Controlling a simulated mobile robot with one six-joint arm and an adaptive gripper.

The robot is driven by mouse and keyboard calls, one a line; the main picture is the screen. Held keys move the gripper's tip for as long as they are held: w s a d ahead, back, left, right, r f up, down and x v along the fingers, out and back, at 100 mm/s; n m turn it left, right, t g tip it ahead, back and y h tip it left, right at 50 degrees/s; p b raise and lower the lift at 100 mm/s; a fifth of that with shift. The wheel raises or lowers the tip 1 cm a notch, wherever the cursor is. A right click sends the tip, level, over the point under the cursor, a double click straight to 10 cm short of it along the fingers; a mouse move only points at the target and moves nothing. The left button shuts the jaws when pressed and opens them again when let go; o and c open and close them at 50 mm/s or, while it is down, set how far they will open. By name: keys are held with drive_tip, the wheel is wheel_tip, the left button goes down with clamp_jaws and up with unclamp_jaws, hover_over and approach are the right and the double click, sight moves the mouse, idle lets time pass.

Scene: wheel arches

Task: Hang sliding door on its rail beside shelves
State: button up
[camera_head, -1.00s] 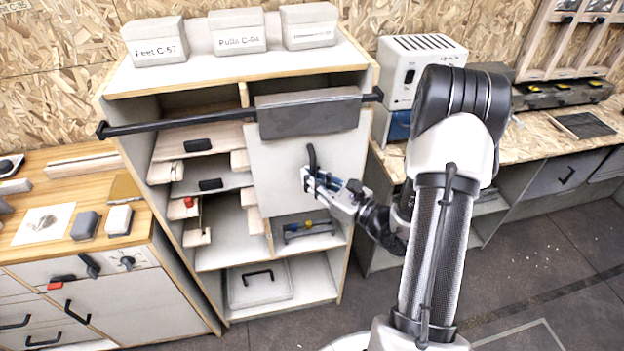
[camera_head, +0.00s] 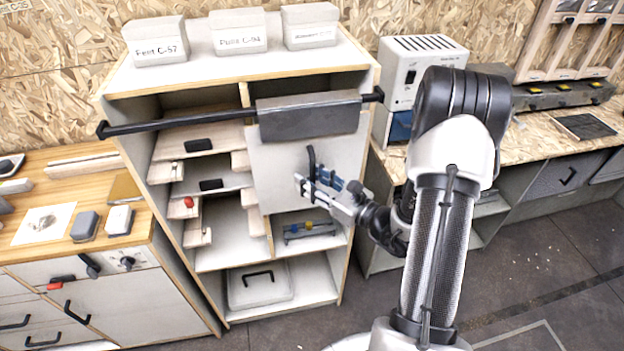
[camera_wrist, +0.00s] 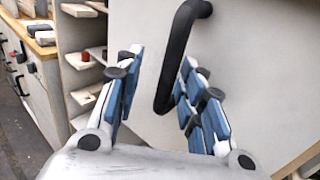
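The sliding door (camera_head: 280,160) is a pale flat panel in front of the right half of the shelves. The grey block (camera_head: 310,120) at its top lies against the black rail (camera_head: 180,124); whether it is seated on it is hard to tell. The door's black bar handle (camera_head: 311,158) also shows large in the wrist view (camera_wrist: 176,60). My gripper (camera_head: 318,183) is at the handle's lower end.
The left shelves (camera_head: 205,220) are uncovered, with small drawers and a red knob. Labelled boxes (camera_head: 238,32) stand on top. A wooden-topped bench (camera_head: 60,190) stands left and a white device (camera_head: 420,65) right. The floor at the lower right is clear.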

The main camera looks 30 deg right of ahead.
drive_tip(key=shift+f, duration=0.1)
drive_tip(key=v, duration=1.2)
drive_tip(key=s+a+r+n+g+y, duration=0.2)
drive_tip(key=s+a+n+g, duration=0.1)
drive_tip(key=a+n+g, duration=0.3)
drive_tip(key=s+a+r+n+g+y, duration=0.1)
drive_tip(key=s+a+r+n+g, duration=0.2)
drive_tip(key=a+n, duration=0.4)
drive_tip(key=s+a+r+n+g+y, duration=0.2)
drive_tip(key=a+n+g, duration=0.35)
drive_tip(key=a, duration=0.25)
drive_tip(key=s+d+r+n+t+h, duration=0.2)
drive_tip(key=s+r+n+h, duration=0.4)
drive_tip(key=n+h, duration=0.5)
drive_tip(key=shift+s+d+n, duration=0.2)
drive_tip(key=shift+d+n, duration=0.15)
drive_tip(key=shift+n, duration=0.9)
